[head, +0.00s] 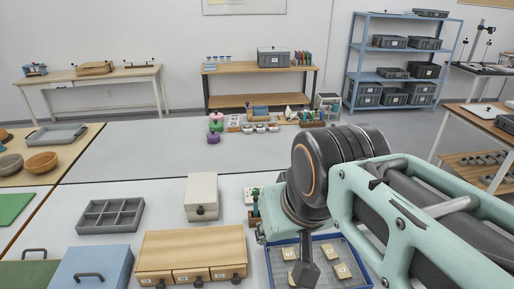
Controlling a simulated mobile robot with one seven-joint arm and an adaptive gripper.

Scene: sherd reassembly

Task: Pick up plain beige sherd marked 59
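Several beige sherds lie in a blue-rimmed tray (363,262) at the lower middle of the head view. One sherd (289,253) is at the left, another (329,251) is right of my gripper, and a third (343,271) is nearer at the right. Another is partly hidden behind my gripper. The sherds bear small dark marks, too small to read, so I cannot tell which is 59. My gripper (305,274) points down over the tray, among the sherds. Its fingers show as one dark shape, and I cannot tell whether they are open or hold anything.
A wooden drawer box (194,249) stands left of the tray, with a white box (201,194) behind it. A grey compartment tray (110,215) and a blue box (92,269) are farther left. Small bottles and a rack (254,208) stand just behind the tray.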

